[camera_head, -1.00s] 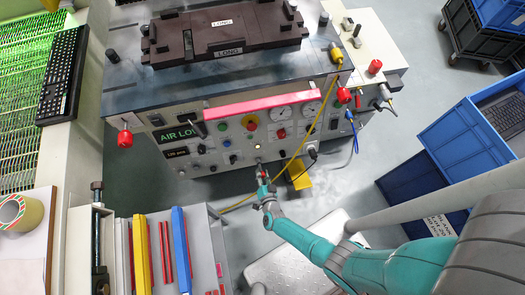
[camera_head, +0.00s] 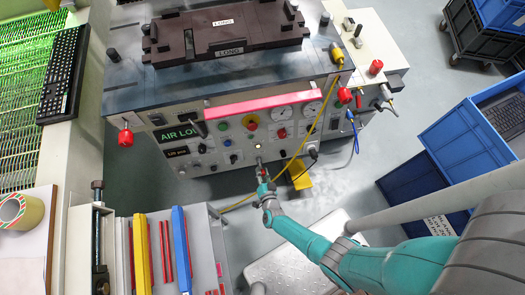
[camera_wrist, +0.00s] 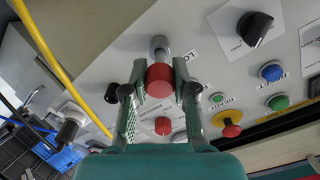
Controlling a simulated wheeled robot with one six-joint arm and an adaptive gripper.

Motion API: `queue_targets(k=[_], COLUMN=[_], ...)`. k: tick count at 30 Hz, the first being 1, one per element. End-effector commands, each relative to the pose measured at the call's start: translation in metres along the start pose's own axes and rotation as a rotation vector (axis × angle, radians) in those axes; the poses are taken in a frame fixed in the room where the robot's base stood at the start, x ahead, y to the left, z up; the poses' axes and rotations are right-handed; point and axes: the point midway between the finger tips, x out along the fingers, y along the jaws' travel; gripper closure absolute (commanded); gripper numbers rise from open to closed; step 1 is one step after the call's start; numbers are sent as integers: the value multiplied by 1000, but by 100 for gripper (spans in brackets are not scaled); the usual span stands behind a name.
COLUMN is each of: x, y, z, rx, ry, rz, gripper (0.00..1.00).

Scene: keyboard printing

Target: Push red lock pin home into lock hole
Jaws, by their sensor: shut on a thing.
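In the wrist view, a red lock pin (camera_wrist: 160,80) with a thick round head sits between the two fingertips of my gripper (camera_wrist: 160,72). The gripper is shut on the head from both sides. A silver metal collar (camera_wrist: 159,46) lies in line just beyond the head, against the light grey machine panel (camera_wrist: 200,62). The lock hole itself is hidden behind the head and collar. In the head view, my gripper (camera_head: 262,180) is at the lower edge of the machine's front panel (camera_head: 225,172), and the pin shows there only as a tiny red spot.
A black selector knob (camera_wrist: 256,29) and blue button (camera_wrist: 271,72) are right of the gripper in the wrist view. A yellow hose (camera_wrist: 48,50) runs along the left. In the head view, blue crates (camera_head: 440,175) stand to the right.

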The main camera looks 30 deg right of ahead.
Motion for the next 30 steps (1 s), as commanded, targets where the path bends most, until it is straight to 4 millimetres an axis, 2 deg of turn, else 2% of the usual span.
queue_targets(k=[17,30], x=[18,16], y=[0,0], z=[0,0], rx=[1,1], ry=[1,0], rz=[1,0], gripper=[100,100])
